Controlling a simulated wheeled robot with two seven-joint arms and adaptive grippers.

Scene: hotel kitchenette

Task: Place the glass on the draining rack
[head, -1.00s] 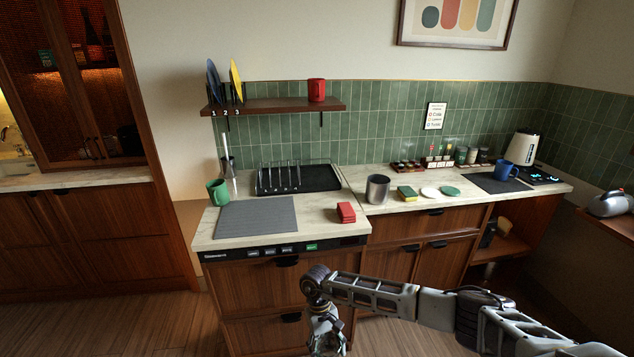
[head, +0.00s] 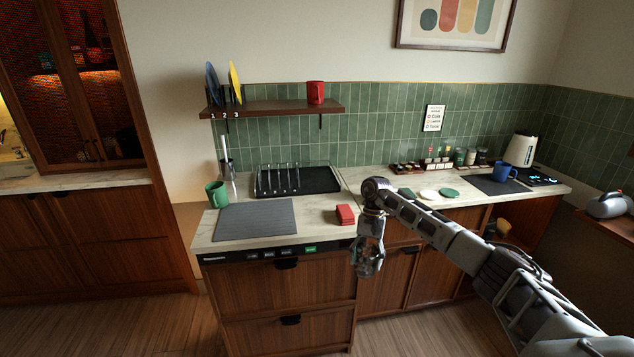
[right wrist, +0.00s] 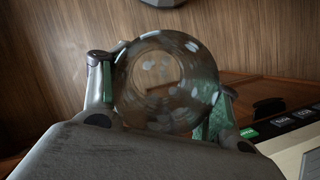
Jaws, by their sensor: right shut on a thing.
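The glass (right wrist: 165,85) is clear with pale spots. In the right wrist view it sits between the two fingers of my right gripper (right wrist: 160,95), which is shut on it. In the head view my right gripper (head: 368,258) hangs in front of the counter's front edge, below the worktop, and the glass is hard to make out there. The draining rack (head: 320,180) is a black tray with upright prongs at the back of the left counter, behind and left of the gripper. My left gripper is not in view.
A shelf (head: 280,107) with plates and a red mug (head: 315,92) hangs above the rack. A blue mug (head: 503,174) stands right.

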